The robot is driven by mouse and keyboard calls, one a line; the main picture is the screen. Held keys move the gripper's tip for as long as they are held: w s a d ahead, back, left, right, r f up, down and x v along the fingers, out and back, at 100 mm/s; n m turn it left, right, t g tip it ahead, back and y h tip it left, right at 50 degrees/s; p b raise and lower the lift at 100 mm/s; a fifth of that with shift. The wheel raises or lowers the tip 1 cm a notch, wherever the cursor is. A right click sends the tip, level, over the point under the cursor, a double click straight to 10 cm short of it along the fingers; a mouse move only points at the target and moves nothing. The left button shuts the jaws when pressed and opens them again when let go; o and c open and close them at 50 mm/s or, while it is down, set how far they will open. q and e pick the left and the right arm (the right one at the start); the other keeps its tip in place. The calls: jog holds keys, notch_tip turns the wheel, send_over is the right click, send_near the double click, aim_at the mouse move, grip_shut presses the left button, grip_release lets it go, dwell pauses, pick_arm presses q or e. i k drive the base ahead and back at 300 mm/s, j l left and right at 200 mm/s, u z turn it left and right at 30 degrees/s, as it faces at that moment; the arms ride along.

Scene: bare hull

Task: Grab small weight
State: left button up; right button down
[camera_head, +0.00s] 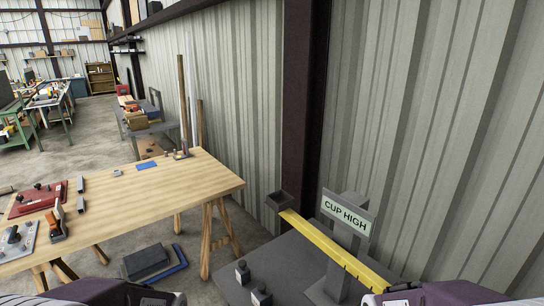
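Two small dark weights stand on the dark grey platform (285,262) at the bottom centre. One weight (242,272) is farther back and the other weight (262,297) is nearer, partly cut by the lower edge. A yellow beam (325,245) slopes down to the right across a grey post with a "CUP HIGH" sign (346,213). A dark cup (279,201) sits at the beam's raised far end. Purple and grey parts of my two arms show at the bottom left and bottom right. No gripper fingertips show, and nothing of mine visibly touches the weights.
A wooden workbench (150,193) with tools, a red plate and a blue piece stands at the left. Dark blocks (147,260) lie on the floor below it. A corrugated wall (420,110) and a dark steel column (304,110) close off the back right.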

aim_at(243, 273)
jog(key=i+j+u, duration=0.25)
jog(key=i+j, duration=0.3)
jog(key=i+j+u, duration=0.3)
jog(key=i+j, duration=0.2)
jog(key=i+l, duration=0.05)
